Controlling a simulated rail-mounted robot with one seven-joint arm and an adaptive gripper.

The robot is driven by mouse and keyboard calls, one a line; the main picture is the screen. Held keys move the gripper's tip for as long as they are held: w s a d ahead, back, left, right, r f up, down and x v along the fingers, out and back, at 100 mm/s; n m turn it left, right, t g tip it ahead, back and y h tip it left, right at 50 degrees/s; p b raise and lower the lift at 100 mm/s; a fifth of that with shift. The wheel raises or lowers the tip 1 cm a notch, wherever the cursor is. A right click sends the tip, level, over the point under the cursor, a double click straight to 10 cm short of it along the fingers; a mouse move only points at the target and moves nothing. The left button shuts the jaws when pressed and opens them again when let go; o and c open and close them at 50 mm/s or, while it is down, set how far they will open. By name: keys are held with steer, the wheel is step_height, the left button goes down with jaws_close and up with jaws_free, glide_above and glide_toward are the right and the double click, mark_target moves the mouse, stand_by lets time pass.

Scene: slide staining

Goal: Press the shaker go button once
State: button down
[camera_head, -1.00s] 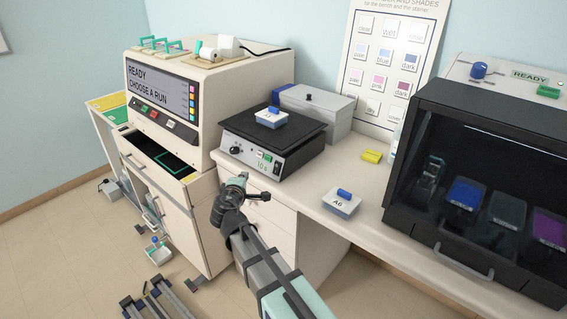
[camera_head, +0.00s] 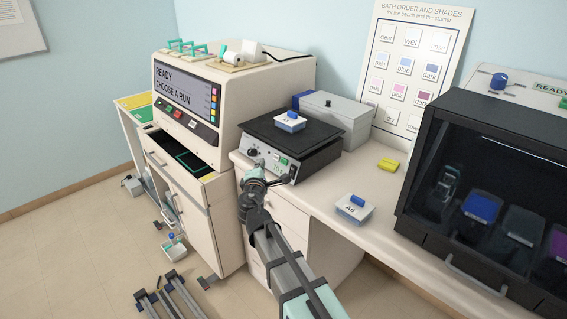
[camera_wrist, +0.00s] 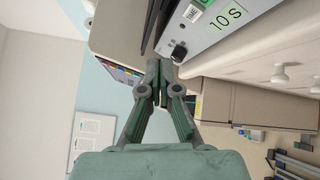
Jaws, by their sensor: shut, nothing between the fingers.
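The shaker (camera_head: 312,163) is a low grey box with a black top plate, standing on the bench left of centre. Its front panel has a dark knob, a green button and a "10 S" readout. In the wrist view the panel crosses the upper part, with the knob (camera_wrist: 179,52), the "10 S" readout (camera_wrist: 228,17) and the green button (camera_wrist: 204,2) cut by the top edge. In the wrist view the fingertips (camera_wrist: 159,69) show beside the knob; contact is unclear.
The stainer (camera_head: 225,110) with its screen stands left of the shaker, an open drawer below. A grey box (camera_head: 340,116) is behind the shaker. A box marked A6 (camera_head: 354,208) and a yellow block (camera_head: 388,165) lie on the bench. A dark-fronted cabinet (camera_head: 470,150) stands at right.

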mark_target(284, 162)
steer(key=shift+w+d+f+b, duration=0.25)
steer(key=shift+w+d+f, duration=0.25)
steer(key=shift+w+d, duration=0.35)
steer(key=shift+w+d+f+b, duration=0.3)
steer(key=shift+w+d+f, duration=0.2)
steer(key=shift+w+d, duration=0.4)
steer(key=shift+w+d+f+b, duration=0.25)
steer(key=shift+w+d+f, duration=0.25)
steer(key=shift+w+d, duration=0.35)
steer(key=shift+w, duration=0.1)
steer(key=shift+w+d+f+b, duration=0.15)
steer(key=shift+w+d+b, duration=0.05)
steer(key=shift+b, duration=0.2)
